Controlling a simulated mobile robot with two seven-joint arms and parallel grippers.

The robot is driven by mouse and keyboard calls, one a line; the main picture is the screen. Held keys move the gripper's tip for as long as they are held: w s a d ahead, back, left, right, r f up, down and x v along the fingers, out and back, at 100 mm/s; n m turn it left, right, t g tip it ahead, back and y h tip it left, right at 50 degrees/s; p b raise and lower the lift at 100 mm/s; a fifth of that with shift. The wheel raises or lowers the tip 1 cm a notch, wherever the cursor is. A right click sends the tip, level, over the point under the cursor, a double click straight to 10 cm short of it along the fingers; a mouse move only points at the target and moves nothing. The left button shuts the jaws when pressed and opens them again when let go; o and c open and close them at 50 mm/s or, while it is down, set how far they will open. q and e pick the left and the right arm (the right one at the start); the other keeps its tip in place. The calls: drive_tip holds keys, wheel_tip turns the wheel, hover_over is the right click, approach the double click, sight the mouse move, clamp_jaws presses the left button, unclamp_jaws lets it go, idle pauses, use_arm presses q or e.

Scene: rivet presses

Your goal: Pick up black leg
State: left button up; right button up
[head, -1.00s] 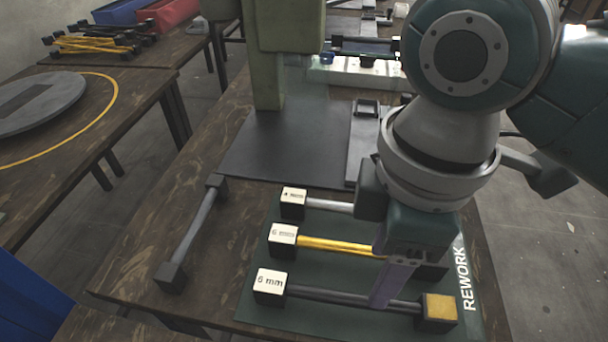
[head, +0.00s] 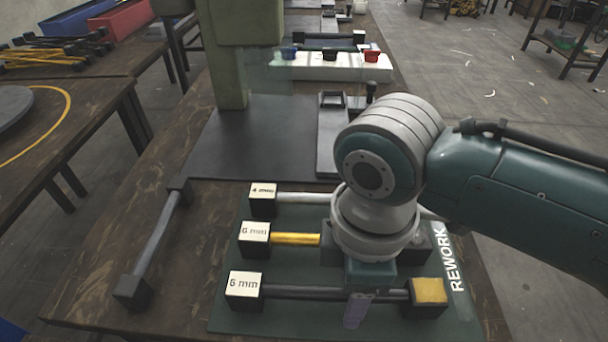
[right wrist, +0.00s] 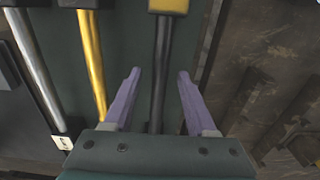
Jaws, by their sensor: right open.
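The black leg (head: 300,293) lies on the green rework mat (head: 222,310), nearest its front edge. It has a block marked 6 mm at its left end and a yellow-faced block at its right end. My right gripper (head: 357,310) is over the black leg, its wrist above the middle of the bar. In the right wrist view, the purple fingers of my right gripper (right wrist: 158,78) are open, one on each side of the black rod (right wrist: 160,75), with gaps on both sides. Whether they are down at rod height is unclear. My left gripper is not in view.
A yellow leg (head: 295,239) and a silver leg (head: 300,198) lie behind on the mat, partly hidden by my arm. A grey leg (head: 160,235) lies on the table to the left. A green press (head: 230,60) stands behind on a dark plate (head: 260,135).

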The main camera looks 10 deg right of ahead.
clamp_jaws()
idle(0.3)
idle(0.3)
